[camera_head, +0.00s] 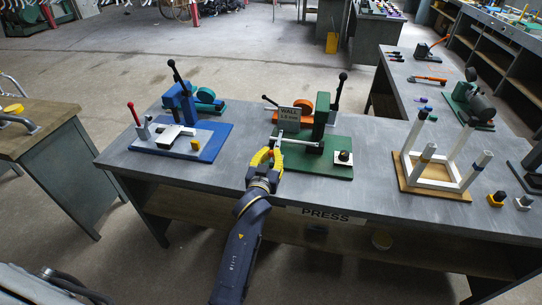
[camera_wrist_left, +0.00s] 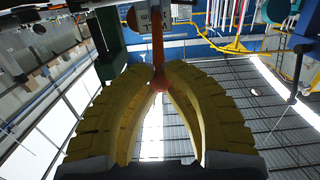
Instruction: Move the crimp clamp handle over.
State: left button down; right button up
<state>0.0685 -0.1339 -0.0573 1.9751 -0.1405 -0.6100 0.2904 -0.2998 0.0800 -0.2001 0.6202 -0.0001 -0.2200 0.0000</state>
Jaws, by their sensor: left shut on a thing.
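My left gripper (camera_head: 267,157) has yellow ribbed fingers and reaches the front left edge of the green fixture (camera_head: 312,167). It is shut on a handle with a round orange-red end (camera_wrist_left: 158,82), which shows between the fingertips in the left wrist view. In the head view the fingers mostly hide this end. A pale bar (camera_head: 300,142) runs right from near the fingertips to the green upright (camera_head: 321,117). My right gripper is in neither view.
A blue fixture (camera_head: 213,142) with a black-knobbed lever and a red-knobbed lever (camera_head: 131,105) stands left. A white-legged frame on a wooden board (camera_head: 425,190) stands right. Grey bench top (camera_head: 375,180) lies bare between the green fixture and that frame.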

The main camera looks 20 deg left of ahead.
pick_arm(q)
jog(key=shift+r, duration=0.2)
jog(key=shift+w+r, duration=1.1)
jog(key=shift+r, duration=0.1)
